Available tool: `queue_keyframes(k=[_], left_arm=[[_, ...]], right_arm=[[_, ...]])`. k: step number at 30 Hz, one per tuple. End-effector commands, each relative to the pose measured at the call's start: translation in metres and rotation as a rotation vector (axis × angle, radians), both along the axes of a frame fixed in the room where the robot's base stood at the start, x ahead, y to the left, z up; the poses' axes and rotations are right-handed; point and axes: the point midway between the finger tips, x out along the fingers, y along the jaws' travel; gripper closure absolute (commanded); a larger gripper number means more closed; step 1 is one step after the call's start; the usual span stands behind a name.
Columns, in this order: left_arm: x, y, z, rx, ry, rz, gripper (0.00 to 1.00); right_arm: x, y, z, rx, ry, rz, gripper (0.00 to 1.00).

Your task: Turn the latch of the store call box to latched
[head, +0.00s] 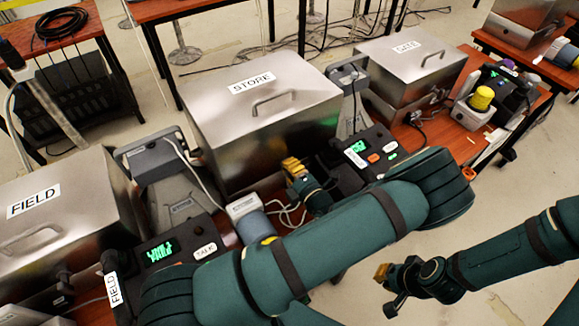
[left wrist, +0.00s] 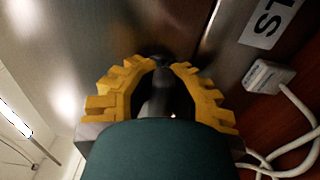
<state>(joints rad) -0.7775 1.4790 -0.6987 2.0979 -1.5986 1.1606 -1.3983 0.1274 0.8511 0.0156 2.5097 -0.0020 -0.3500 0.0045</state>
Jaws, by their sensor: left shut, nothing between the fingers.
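The store call box (head: 225,122) is a brushed steel box with a STORE label and a lid handle, in the middle of the head view. The left wrist view shows its steel face (left wrist: 185,25) close up. My left gripper (head: 292,167) is shut and empty at the box's front right side. In the left wrist view its yellow fingers (left wrist: 160,66) curve together near the steel. I cannot make out the latch or its position; the gripper may hide it. My right gripper (head: 382,272) hangs low at the right, away from the box; its finger opening is unclear.
The field box (head: 75,205) stands at the left and another steel box (head: 405,65) at the back right. Phone consoles with green displays (head: 160,252) (head: 357,147) flank the store box. A white plug (left wrist: 268,76) and cables lie close to my left gripper.

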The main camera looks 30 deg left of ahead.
Motion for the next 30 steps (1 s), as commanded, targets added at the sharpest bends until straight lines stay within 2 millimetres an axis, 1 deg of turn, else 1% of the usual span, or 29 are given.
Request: queue_keyframes(k=[8,14,20,30], left_arm=[[-0.001,-0.002,-0.002,-0.006,0.0,-0.002,1.0],[-0.002,-0.003,-0.001,-0.032,-0.041,-0.002,1.0],[-0.001,-0.003,-0.001,-0.094,-0.147,-0.002,1.0],[-0.002,-0.003,-0.002,-0.255,-0.414,-0.002,1.0]], right_arm=[[0.0,0.0,0.0,0.0,0.0,0.0,1.0],[-0.001,0.0,0.004,0.0,0.001,0.0,1.0],[-0.002,0.0,0.011,0.001,0.005,0.001,1.0],[0.001,0.0,0.023,-0.001,-0.001,-0.004,1.0]])
